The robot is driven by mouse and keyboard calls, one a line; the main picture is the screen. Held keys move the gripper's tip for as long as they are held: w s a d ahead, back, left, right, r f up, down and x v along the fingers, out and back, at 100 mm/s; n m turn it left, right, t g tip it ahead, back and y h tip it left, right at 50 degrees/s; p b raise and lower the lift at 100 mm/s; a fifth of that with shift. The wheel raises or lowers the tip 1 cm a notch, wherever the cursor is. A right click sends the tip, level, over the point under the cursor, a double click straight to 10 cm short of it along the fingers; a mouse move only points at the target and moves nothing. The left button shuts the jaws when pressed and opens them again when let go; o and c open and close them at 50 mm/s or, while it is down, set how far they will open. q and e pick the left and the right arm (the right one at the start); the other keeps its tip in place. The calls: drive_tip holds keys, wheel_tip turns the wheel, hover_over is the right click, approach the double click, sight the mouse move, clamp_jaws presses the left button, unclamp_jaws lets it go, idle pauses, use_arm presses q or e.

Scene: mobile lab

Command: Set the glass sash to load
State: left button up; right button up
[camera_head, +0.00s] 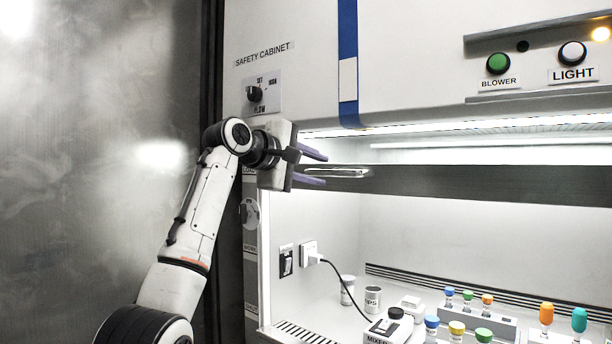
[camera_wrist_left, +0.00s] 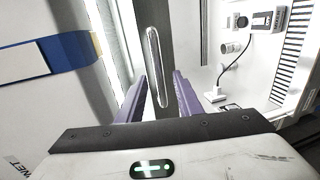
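The glass sash (camera_head: 480,184) of the safety cabinet shows in the head view as a dark horizontal band across the opening, with the lit interior above and below it. Its long, pale handle (camera_head: 338,172) sits near its left end. My left gripper (camera_head: 316,168) is at the left side of the opening, its two purple fingers apart and pointing right toward the handle. In the left wrist view the handle (camera_wrist_left: 157,66) stands lengthwise just ahead of and between the open fingers (camera_wrist_left: 160,98). No firm hold on it shows. My right gripper is not in view.
A flow knob (camera_head: 255,94), a blower button (camera_head: 498,63) and a light button (camera_head: 572,53) are on the cabinet front. Inside stand a mixer (camera_head: 390,326), white jars (camera_head: 372,298) and several colour-capped tubes (camera_head: 547,314). A cable runs from the wall socket (camera_head: 309,253).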

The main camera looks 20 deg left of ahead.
use_arm(q)
drive_tip(key=shift+b+v, duration=0.3)
drive_tip(key=shift+v, duration=1.65)
drive_tip(key=shift+f, duration=0.1)
